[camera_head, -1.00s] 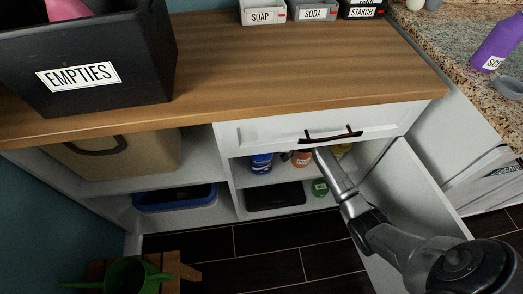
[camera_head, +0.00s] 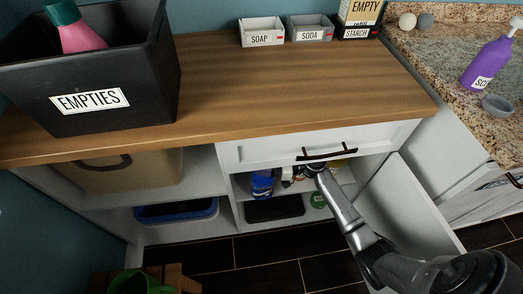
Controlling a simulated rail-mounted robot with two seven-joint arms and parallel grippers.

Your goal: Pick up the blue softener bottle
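A blue bottle (camera_head: 262,184) with a pale label stands on the upper shelf inside the open cabinet, below the drawer. Its label is too small to read. My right arm comes in from the lower right and reaches into the cabinet. My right gripper (camera_head: 292,174) is under the drawer front, just right of the blue bottle and apparently pointing toward it. It is small and partly hidden, so I cannot tell whether its fingers are open or touching the bottle. My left gripper is not in view.
The open cabinet door (camera_head: 408,200) stands right of my arm. The closed drawer (camera_head: 320,146) overhangs the shelf. A green item (camera_head: 318,201) and a dark tray (camera_head: 274,207) are lower down. A yellow item (camera_head: 336,164) stands behind my arm. The wooden counter's middle is clear.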

